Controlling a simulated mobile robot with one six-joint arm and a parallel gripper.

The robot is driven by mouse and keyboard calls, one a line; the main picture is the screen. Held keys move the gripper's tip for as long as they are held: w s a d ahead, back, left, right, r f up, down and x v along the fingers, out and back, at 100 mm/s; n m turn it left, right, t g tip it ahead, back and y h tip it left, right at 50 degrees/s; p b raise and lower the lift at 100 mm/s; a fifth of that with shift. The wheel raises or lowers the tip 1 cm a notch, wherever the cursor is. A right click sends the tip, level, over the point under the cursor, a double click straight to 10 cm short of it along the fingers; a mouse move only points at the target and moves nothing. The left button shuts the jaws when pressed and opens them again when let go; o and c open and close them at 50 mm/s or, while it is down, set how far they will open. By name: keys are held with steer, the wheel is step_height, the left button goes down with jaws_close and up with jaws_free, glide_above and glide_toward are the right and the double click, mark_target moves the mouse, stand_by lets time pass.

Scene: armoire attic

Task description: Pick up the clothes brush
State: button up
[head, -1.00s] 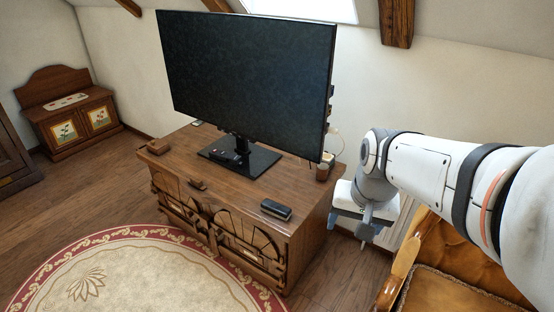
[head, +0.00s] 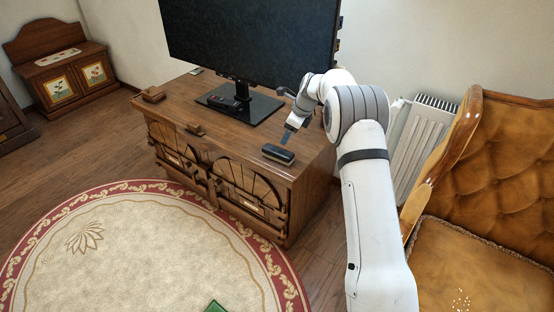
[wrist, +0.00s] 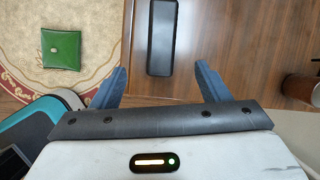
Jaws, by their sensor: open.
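A dark oblong object with rounded corners, which looks like the clothes brush (head: 278,154), lies flat on the wooden cabinet top near its front right corner. In the wrist view the brush (wrist: 161,38) lies lengthwise, ahead of and between the two blue fingers. My gripper (wrist: 161,82) is open and empty, its fingers spread wider than the brush. In the head view my gripper (head: 286,137) is above the cabinet top, just over the brush. Nothing hides the brush in the wrist view.
A large monitor (head: 250,45) stands on the cabinet (head: 215,115) behind the brush, with a dark item on its base. A small brown box (head: 153,94) sits at the left. A tufted armchair (head: 490,170) and radiator (head: 420,140) are at the right. A green item (wrist: 61,50) lies on the rug.

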mark_target(278, 150)
steer(key=f, duration=0.2)
steer(key=w+a+f+m, duration=0.1)
steer(key=f, duration=0.1)
steer(key=w+a+f+m+b, duration=0.1)
steer(key=f, duration=0.1)
steer(key=shift+w+f, duration=0.25)
steer(key=shift+f, duration=0.05)
steer(key=x, duration=0.3)
steer(key=b+x, duration=0.1)
steer(key=x, duration=0.1)
steer(key=shift+s+a+f, duration=0.2)
steer(key=shift+a, duration=0.1)
steer(key=shift+c, duration=0.3)
steer(key=c, duration=1)
step_height(278, 150, up, 10)
steer(key=shift+r+p, duration=0.1)
steer(key=shift+p, duration=0.8)
steer(key=shift+c, duration=0.2)
